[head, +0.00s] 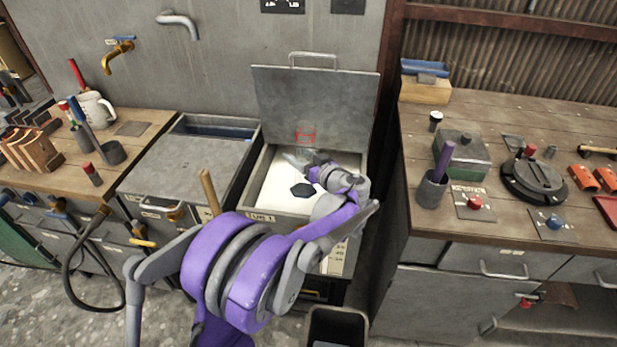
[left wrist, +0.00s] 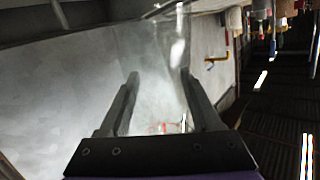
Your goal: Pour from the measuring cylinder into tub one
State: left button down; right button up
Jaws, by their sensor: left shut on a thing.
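Tub one (head: 262,217) is a grey bin with a label on its front and a pale inside; its lid (head: 333,92) stands open at the back. My left gripper (head: 312,170) is over the tub's opening, shut on the clear measuring cylinder (head: 305,137), which has red markings. The cylinder also shows in the left wrist view (left wrist: 180,45) between my left gripper's fingers (left wrist: 158,90). Its tilt and contents are hard to make out. A dark hexagonal shape (head: 302,189) shows against the tub's inside; I cannot tell whether it is the cylinder's foot. My right gripper is out of view.
A closed grey bin lid (head: 185,165) lies left of tub one. A wooden bench (head: 535,112) with a dark round device (head: 535,180) and a cup (head: 431,190) stands right. A mug (head: 96,108) is on the left bench. A dark open bin (head: 337,325) stands below.

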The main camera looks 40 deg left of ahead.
aim_at(301, 143)
pick_arm(q)
jog(key=shift+w+a+n+t+y+b, duration=0.2)
jog(key=shift+w+a+n+y+b, duration=0.15)
jog(key=shift+w+n+y, duration=0.15)
jog(key=shift+w+a+n+t+y+b, duration=0.2)
jog(key=shift+w+a+n+y+b, duration=0.15)
jog(key=shift+w+y, duration=0.2)
jog(key=shift+d, duration=0.1)
notch_tip(301, 143, up, 3)
jog(key=shift+p, duration=1.25)
